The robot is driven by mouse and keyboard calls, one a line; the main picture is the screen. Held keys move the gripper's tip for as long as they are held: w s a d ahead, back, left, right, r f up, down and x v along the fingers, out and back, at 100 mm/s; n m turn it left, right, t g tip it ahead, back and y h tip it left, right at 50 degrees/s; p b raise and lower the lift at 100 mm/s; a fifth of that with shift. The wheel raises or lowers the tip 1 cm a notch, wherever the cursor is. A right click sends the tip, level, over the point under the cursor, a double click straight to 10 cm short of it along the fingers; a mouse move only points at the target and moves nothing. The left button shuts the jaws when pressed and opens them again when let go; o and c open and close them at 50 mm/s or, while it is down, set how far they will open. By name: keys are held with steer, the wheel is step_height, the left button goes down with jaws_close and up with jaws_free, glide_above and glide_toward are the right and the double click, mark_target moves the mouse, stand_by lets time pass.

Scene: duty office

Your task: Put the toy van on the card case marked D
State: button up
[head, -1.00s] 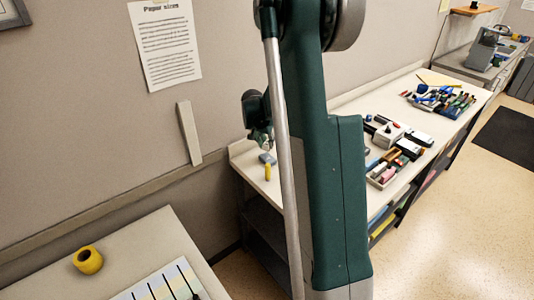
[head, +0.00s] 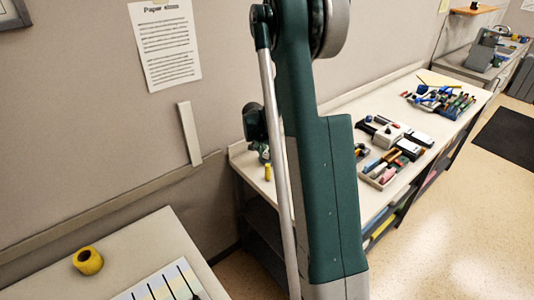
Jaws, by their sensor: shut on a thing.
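My gripper (head: 262,152) is small and far off, over the near left end of the long desk (head: 238,150), partly behind my own arm. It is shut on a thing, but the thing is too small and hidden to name. A small yellow upright object (head: 267,172) stands on the desk just below the gripper; I cannot tell what it is. I cannot make out the toy van, the card case or any letter D.
A tray of coloured items (head: 364,174), a grey box (head: 388,136) and a cluster of tools (head: 440,100) lie farther along the desk. A nearer table (head: 150,245) holds a yellow roll (head: 88,261) and a striped sheet (head: 160,284). My arm blocks the middle.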

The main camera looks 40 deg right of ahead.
steer(key=shift+f, duration=0.35)
steer(key=o, duration=0.9)
steer(key=shift+c, duration=0.2)
steer(key=shift+r, duration=0.25)
steer(key=v, duration=1.2)
steer(key=shift+s+a, duration=0.1)
